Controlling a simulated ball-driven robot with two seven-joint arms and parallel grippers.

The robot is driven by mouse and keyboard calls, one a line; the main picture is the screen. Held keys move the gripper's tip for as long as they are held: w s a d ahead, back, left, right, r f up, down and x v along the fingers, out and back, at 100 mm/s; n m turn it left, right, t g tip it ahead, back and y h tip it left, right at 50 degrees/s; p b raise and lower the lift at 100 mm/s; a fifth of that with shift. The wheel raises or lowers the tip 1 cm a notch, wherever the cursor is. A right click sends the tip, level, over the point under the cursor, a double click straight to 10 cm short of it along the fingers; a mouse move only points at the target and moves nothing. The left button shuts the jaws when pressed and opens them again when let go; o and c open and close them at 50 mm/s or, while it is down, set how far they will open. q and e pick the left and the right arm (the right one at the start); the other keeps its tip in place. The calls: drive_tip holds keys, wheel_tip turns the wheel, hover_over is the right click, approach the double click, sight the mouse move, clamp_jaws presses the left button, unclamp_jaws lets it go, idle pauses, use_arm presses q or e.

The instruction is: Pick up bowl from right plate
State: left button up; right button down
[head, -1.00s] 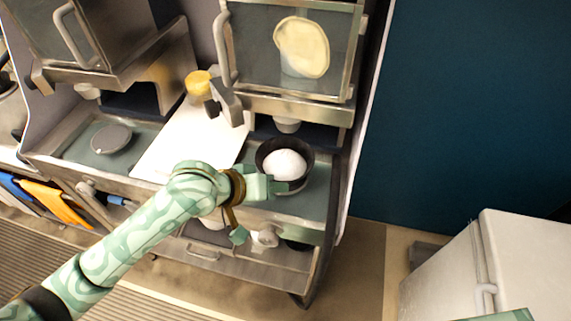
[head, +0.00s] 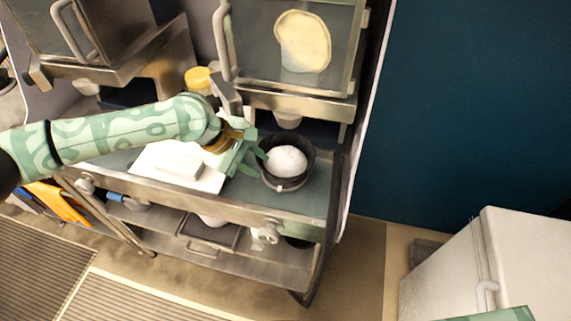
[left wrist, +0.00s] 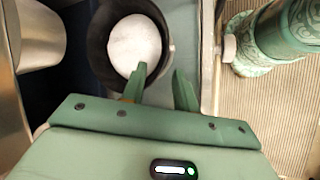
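A dark round bowl (head: 290,186) with a white mound in it stands upright at the right of the counter, on the teal right plate (head: 318,190). My left gripper (head: 262,160) is at the bowl's left side, open and empty. In the left wrist view the bowl (left wrist: 98,42) lies just beyond the fingertips of the gripper (left wrist: 160,70). One finger overlaps the bowl's rim and the other is outside it. I cannot tell whether either finger touches it. My right gripper is out of view.
A white board (head: 205,182) with a pale block (head: 178,167) lies left of the bowl. A glass-fronted dispenser (head: 300,45) with a spout (head: 288,120) hangs above and behind the bowl. A yellow-lidded container (head: 199,80) stands at the back. A white cabinet (head: 520,260) is at lower right.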

sight(272, 176)
use_arm(q)
drive_tip(key=x, duration=0.3)
drive_tip(key=b+x, duration=0.1)
drive_tip(key=x, duration=0.3)
drive_tip(key=shift+s+d, duration=0.1)
drive_tip(key=shift+s, duration=0.1)
drive_tip(key=shift+r, duration=0.1)
clamp_jaws()
